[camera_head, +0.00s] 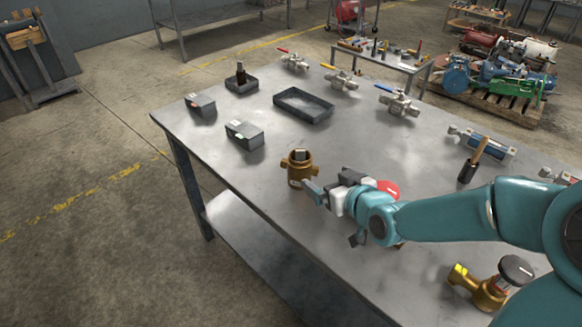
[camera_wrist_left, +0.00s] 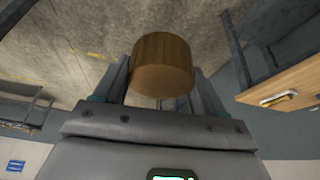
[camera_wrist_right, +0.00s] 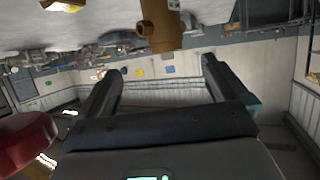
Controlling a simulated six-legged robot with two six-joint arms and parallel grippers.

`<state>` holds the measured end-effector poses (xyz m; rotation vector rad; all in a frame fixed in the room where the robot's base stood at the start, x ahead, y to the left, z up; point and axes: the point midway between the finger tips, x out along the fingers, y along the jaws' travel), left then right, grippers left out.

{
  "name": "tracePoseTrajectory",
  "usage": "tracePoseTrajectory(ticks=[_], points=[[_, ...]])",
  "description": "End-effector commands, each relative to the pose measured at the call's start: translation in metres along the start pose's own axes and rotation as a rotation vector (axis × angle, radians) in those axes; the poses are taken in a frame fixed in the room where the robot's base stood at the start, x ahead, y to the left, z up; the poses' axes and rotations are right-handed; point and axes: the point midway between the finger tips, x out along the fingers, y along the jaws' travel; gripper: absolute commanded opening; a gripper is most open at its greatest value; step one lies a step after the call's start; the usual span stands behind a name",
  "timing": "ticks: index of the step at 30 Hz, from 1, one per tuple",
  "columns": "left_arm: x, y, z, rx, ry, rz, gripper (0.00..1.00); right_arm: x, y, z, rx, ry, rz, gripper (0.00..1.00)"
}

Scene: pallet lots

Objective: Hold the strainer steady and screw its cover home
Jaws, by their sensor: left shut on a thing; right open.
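The brass strainer (camera_head: 290,172) stands upright on the steel table, with side ports and a grey square shape at its top; I cannot tell what that shape is. In the right wrist view the strainer (camera_wrist_right: 160,28) is ahead of the fingers, at the top. My right gripper (camera_head: 318,195) is open and empty, close to the strainer's right side; its fingers (camera_wrist_right: 162,68) are apart. In the left wrist view my left gripper (camera_wrist_left: 160,85) is shut on a brown, round piece (camera_wrist_left: 160,62), which may be the cover. The head view does not show my left gripper.
A red disc (camera_head: 390,187) is beside my right wrist. A brass valve with a dark knob (camera_head: 490,286) is at the front right. Grey boxes (camera_head: 245,135), a black tray (camera_head: 303,105) and several valves (camera_head: 397,101) stand farther back. The table's front-left part is bare.

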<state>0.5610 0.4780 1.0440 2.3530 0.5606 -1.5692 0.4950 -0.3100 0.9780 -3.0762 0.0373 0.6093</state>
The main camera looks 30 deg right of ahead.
Motion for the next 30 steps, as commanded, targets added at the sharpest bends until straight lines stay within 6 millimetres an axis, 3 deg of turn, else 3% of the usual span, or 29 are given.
tracePoseTrajectory(ticks=[11,21,30], points=[[0.0,0.0,-0.001,0.0,0.001,0.0,0.37,0.003,-0.001,0.0,-0.001,-0.001,-0.001,1.0],[-0.009,0.003,-0.006,0.001,0.0,0.001,0.37,0.058,-0.001,-0.002,0.0,-0.003,-0.002,1.0],[-0.009,0.003,-0.006,0.001,0.0,0.001,0.37,0.072,0.0,-0.001,-0.001,-0.001,-0.001,1.0]])
